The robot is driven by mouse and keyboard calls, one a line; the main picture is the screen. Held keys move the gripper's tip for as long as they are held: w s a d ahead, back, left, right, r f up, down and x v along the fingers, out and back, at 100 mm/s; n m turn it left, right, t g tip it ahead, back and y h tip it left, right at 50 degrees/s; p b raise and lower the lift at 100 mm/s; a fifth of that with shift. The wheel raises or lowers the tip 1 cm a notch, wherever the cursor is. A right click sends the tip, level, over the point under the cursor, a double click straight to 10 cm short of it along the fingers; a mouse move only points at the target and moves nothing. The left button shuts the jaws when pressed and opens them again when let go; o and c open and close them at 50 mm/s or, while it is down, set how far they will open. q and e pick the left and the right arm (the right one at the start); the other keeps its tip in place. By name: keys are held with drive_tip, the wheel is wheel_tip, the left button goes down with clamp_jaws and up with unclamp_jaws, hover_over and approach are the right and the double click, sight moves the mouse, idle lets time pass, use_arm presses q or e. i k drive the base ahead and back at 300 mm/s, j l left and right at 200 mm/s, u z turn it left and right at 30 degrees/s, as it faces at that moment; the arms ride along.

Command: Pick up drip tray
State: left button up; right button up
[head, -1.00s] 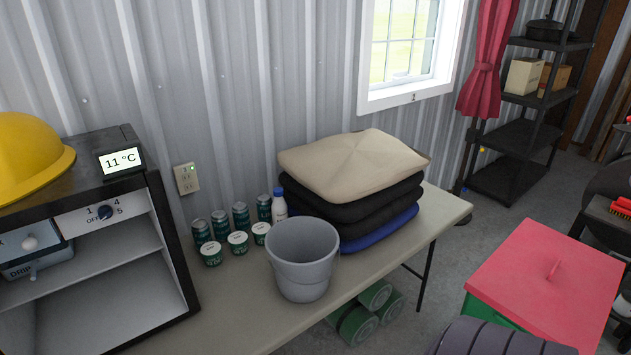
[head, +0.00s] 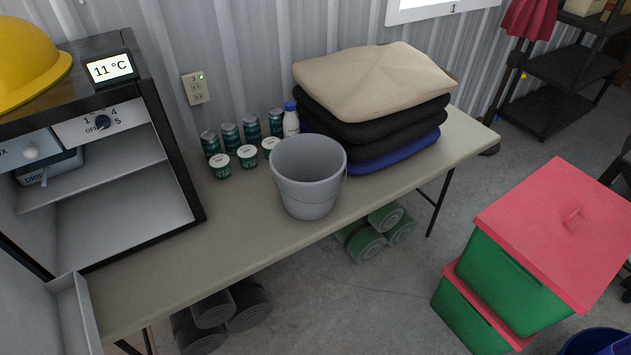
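The drip tray (head: 50,168) is a grey-blue piece with the letters "DRIP" on its front. It sits at the left of the head view, high inside the open fridge (head: 158,130), below the freezer compartment and above a shelf. Its left part is close to the picture's edge. Neither of my grippers shows in the head view.
The fridge door (head: 75,315) stands open at lower left. A yellow hard hat (head: 30,62) sits on top. The table (head: 235,235) holds a grey bucket (head: 308,180), cans, cups, a bottle and stacked cushions (head: 375,85). Red-lidded green bins (head: 515,280) stand at right.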

sight(70, 159)
drive_tip(key=u, duration=1.5)
drive_tip(key=i+l, duration=0.1)
drive_tip(key=l, duration=0.1)
